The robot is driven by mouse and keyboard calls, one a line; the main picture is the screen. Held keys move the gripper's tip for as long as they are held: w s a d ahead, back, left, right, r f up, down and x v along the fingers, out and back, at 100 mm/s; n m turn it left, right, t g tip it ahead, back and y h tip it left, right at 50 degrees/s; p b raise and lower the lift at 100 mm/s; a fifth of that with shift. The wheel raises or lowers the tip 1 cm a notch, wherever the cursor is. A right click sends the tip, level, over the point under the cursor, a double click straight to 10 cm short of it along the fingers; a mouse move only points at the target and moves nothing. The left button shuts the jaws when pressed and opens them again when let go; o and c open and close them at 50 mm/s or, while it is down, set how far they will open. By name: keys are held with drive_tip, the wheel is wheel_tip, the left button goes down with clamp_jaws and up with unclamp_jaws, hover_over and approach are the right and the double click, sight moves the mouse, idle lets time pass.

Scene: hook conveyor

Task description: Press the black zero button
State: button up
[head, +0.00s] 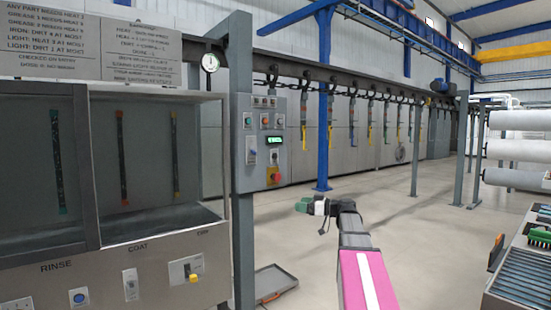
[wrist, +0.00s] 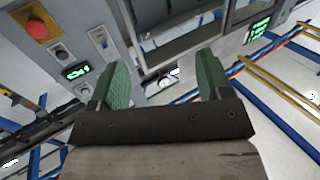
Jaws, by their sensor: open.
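The grey control panel (head: 240,165) hangs on a post left of centre in the head view. It carries a green-lit display (head: 274,141), a red stop knob (head: 274,176) and several small buttons. A dark round control (head: 274,157) sits between display and red knob; I cannot tell whether it is the black zero button. In the wrist view, that dark control (wrist: 62,54) shows between the red knob (wrist: 37,30) and the display (wrist: 76,72), left of the fingers. My gripper (head: 302,205) is open and empty, with green pads (wrist: 163,82). It is right of and below the panel, apart from it.
A dip cabinet (head: 160,255) with its own controls stands at left. An overhead rail (head: 300,70) with hooks carries several hanging parts. A shallow tray (head: 275,282) lies on the floor. A bench (head: 515,260) stands at right. The floor behind my gripper is clear.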

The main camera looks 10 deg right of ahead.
clamp_jaws()
idle(0.8)
drive_tip(key=shift+f, duration=0.1)
idle(0.7)
